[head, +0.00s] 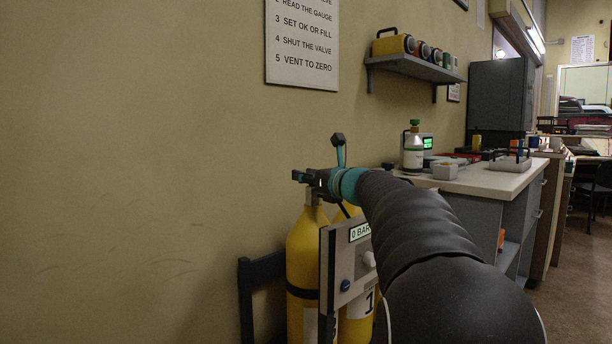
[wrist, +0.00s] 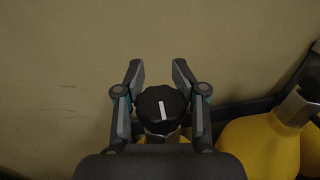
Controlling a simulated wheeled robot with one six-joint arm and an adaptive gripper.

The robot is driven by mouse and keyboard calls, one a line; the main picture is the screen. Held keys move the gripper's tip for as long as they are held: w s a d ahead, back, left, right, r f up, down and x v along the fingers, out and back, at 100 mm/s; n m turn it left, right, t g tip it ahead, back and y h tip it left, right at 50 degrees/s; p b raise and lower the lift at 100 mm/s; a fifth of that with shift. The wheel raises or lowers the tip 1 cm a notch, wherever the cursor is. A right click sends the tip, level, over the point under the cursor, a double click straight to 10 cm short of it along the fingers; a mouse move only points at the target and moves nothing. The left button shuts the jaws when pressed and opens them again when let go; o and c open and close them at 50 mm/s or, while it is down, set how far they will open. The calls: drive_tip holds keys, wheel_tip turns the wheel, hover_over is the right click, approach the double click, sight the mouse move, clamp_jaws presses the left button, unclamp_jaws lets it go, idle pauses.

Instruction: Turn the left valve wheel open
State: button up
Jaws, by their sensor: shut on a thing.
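The left valve wheel is a black, lobed knob (wrist: 155,97) with a white mark that stands nearly upright in the wrist view. My gripper (wrist: 159,80) is around it, shut on it, with one finger on each side. In the head view, my gripper (head: 304,177) is at the top of the left yellow cylinder (head: 303,245); the wheel cannot be made out there. A second yellow cylinder (head: 354,330) stands to its right, partly hidden by a grey panel and my arm. Its metal neck (wrist: 296,108) shows at the right in the wrist view.
A panel display (head: 360,232) reads 0 BAR. A dark rail (head: 262,270) stands beside the cylinders near the wall. A counter (head: 490,180) with a bottle (head: 413,155) and trays is at right, below a wall shelf (head: 415,70). The wall at left is bare.

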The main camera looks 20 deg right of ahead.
drive_tip(key=shift+f+n+y+p, duration=0.1)
drive_tip(key=shift+n+y+p, duration=0.65)
drive_tip(key=shift+y, duration=0.35)
drive_tip(key=shift+s+a+n+g+y+p, duration=0.15)
drive_tip(key=shift+n+g+y+p, duration=0.5)
drive_tip(key=shift+y+p, duration=0.35)
drive_tip(key=shift+s+a+n+g+y+p, duration=0.1)
drive_tip(key=shift+a+n+g+y+p, duration=0.05)
drive_tip(key=shift+n+g+y+p, duration=0.55)
drive_tip(key=shift+a+n+g+y+p, duration=0.1)
drive_tip(key=shift+n+g+y+p, duration=0.25)
drive_tip(key=shift+n+y+p, duration=0.5)
drive_tip(key=shift+s+a+f+n+g+y+p, duration=0.1)
drive_tip(key=shift+n+g+y+p, duration=0.15)
drive_tip(key=shift+g+y, duration=0.25)
drive_tip(key=shift+s+n+g+y+p, duration=0.1)
drive_tip(key=shift+n+g+y, duration=0.15)
drive_tip(key=shift+y, duration=0.4)
drive_tip(key=shift+s+a+n+g+y, duration=0.1)
drive_tip(key=shift+n+g+y, duration=0.65)
drive_tip(key=shift+g, duration=0.25)
drive_tip(key=shift+s+a+n+g+y, duration=0.1)
drive_tip(key=shift+n+g+y, duration=0.55)
drive_tip(key=shift+n+g, duration=0.25)
drive_tip(key=shift+s+a+r+n+g+y+p, duration=0.15)
drive_tip(key=shift+n+g+y, duration=0.3)
drive_tip(key=shift+n+g, duration=0.6)
drive_tip(key=shift+s+r+n+g+y+p, duration=0.15)
drive_tip(key=shift+n+g+y, duration=0.35)
drive_tip(key=shift+g, duration=1)
